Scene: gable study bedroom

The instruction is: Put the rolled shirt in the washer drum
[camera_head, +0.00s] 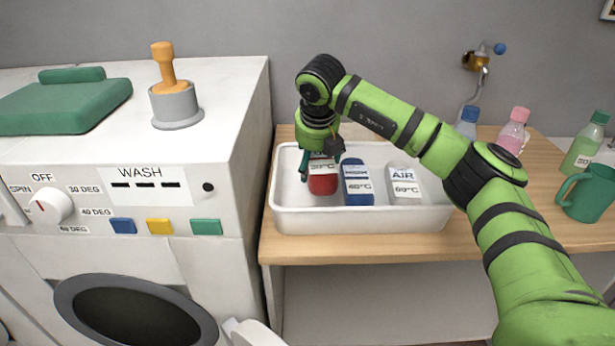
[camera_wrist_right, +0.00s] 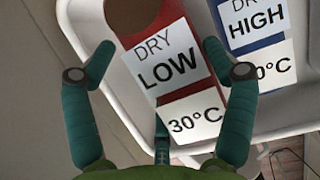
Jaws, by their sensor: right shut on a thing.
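The red rolled shirt (camera_head: 323,184) stands in the white tray (camera_head: 362,220), labelled DRY LOW and 30°C in the right wrist view (camera_wrist_right: 184,24). My right gripper (camera_head: 321,160) reaches down over it from above. Its fingers (camera_wrist_right: 158,60) are shut on the red roll, which still sits within the tray. The washer (camera_head: 215,130) stands to the left, with its dark round drum front (camera_head: 135,312) low and cut by the picture's bottom edge. I cannot tell how far the drum is open. My left gripper is out of view.
A blue roll (camera_head: 358,186) and a white AIR roll (camera_head: 405,187) stand right of the red one. Bottles (camera_head: 513,132) and a green mug (camera_head: 588,193) are at the right of the wooden counter (camera_head: 300,252). A white part (camera_head: 254,334) juts out beside the drum front.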

